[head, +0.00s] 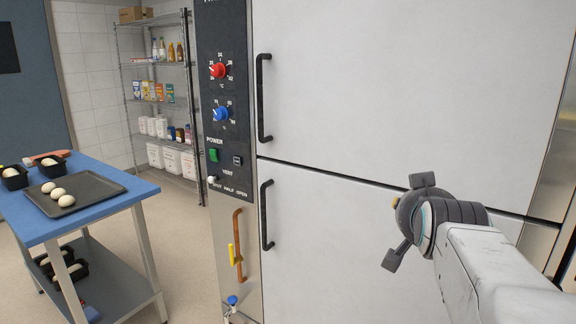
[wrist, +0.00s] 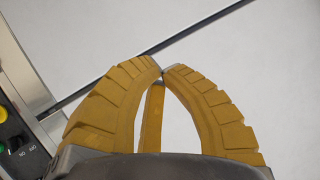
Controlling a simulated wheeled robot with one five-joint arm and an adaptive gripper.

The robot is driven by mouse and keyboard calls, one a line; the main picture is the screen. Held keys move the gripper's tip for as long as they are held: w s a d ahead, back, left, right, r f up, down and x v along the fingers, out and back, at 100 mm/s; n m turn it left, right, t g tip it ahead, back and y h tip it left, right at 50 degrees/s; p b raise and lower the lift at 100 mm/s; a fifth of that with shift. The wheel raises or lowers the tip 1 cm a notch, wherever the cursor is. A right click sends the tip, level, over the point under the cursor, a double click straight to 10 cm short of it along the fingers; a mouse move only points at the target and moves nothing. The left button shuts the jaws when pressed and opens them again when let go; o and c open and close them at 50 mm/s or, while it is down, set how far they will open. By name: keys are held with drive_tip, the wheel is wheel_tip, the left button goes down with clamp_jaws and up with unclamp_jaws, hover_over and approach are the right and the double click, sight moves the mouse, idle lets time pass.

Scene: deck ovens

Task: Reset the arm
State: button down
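My arm (head: 480,265) reaches in from the lower right in the head view, in front of the tall white cabinet (head: 400,90) with two doors. Its dark wrist hides nearly all of my gripper there. In the wrist view my gripper (wrist: 162,73) shows two curved yellow fingers with their tips almost touching, and a narrow yellow strip between them. No object shows in its grasp. Behind the fingers are white door panels and a dark seam.
Two black door handles (head: 262,98) stand out left of my arm. A control panel (head: 225,110) has red and blue knobs. A blue-topped table (head: 140,188) at left bears a tray (head: 105,185) of dough balls. A stocked shelf (head: 150,135) stands behind; floor between is clear.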

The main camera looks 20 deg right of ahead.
drive_tip(key=s+a+f+n+g+y+p, duration=0.2)
drive_tip(key=a+f+n+y+p, duration=0.2)
drive_tip(key=a, duration=0.7)
drive_tip(key=s+a+f+n+g+y+p, duration=0.1)
drive_tip(key=s+a+f+n+g+p, duration=0.1)
drive_tip(key=s+a, duration=0.4)
drive_tip(key=s+a+f+n+g+y+p, duration=0.2)
drive_tip(key=s+a+f+n+g+p, duration=0.1)
drive_tip(key=s+a, duration=0.3)
drive_tip(key=shift+s+f+n+g+y+p, duration=0.3)
drive_tip(key=shift+s+f+n+p, duration=0.2)
drive_tip(key=shift+s+n, duration=0.1)
drive_tip(key=c, duration=1.9)
unclamp_jaws()
drive_tip(key=shift+r, duration=0.1)
